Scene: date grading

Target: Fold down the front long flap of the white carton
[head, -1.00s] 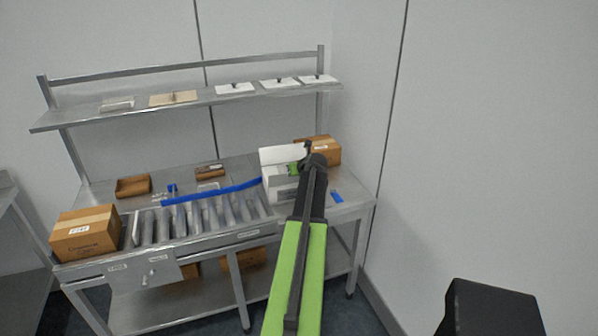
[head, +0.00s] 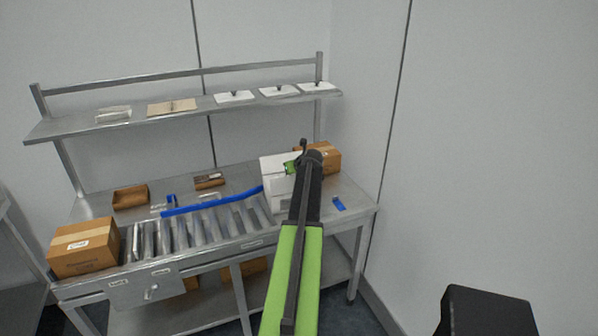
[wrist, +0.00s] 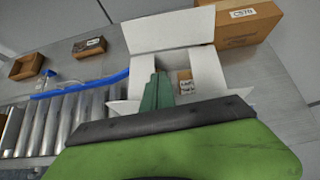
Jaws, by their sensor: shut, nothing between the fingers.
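The white carton (wrist: 205,70) stands open on the bench in the wrist view, its back long flap (wrist: 170,30) standing up. The front long flap cannot be made out clearly behind my wrist. My gripper (wrist: 157,90), with green fingers, is shut and empty over the carton's opening. Whether it touches a carton wall cannot be told. In the head view the carton (head: 270,172) is partly covered by my arm, and the green fingertips (head: 290,167) show at its upper part.
A brown box (wrist: 248,22) stands behind the carton on the right. A small labelled brown item (wrist: 186,82) shows in the carton. A blue rail (head: 212,200) and rollers (head: 190,228) lie to the left, with another brown box (head: 84,247) at the far left.

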